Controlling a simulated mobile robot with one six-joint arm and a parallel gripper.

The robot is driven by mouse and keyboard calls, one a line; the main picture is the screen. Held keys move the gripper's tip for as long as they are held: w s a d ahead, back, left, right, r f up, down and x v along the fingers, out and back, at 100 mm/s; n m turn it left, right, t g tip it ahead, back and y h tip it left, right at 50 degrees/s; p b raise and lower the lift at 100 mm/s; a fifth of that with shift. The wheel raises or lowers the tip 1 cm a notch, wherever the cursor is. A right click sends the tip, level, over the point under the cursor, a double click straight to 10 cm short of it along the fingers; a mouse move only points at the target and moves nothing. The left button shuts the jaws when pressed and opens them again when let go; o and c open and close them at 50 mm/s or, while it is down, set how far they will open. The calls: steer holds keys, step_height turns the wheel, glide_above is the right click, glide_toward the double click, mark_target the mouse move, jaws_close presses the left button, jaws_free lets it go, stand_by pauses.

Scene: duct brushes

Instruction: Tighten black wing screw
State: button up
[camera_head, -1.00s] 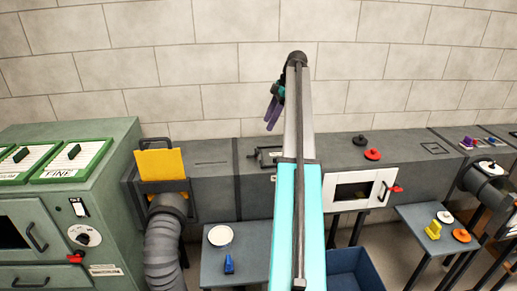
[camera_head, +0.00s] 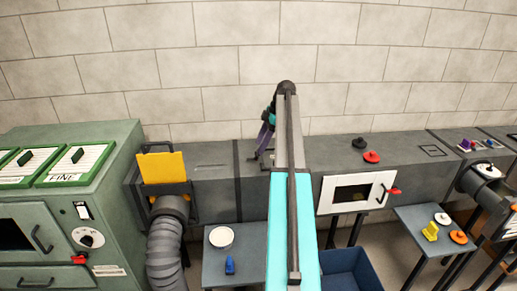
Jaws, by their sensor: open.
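A small black knob (camera_head: 359,142), which looks like the black wing screw, sits on top of the grey duct right of my arm. A red knob (camera_head: 371,157) sits just in front of it. My gripper (camera_head: 262,146), with purple fingers, points down over the duct left of my arm, well to the left of the black knob. It is open, and I see nothing between its fingers. My arm partly hides the black bracket (camera_head: 268,156) on the duct near it. I cannot tell whether the fingers touch that bracket.
A white-framed access door (camera_head: 354,193) with a red handle is on the duct front. A yellow plate (camera_head: 162,167) stands in a slot at left. A table (camera_head: 213,268) holds a white dish and a blue piece. A blue bin (camera_head: 350,270) stands below.

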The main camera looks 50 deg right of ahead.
mark_target(256, 153)
steer(key=shift+p+x, duration=0.5)
steer(key=shift+x, duration=1.5)
steer(key=c, duration=1)
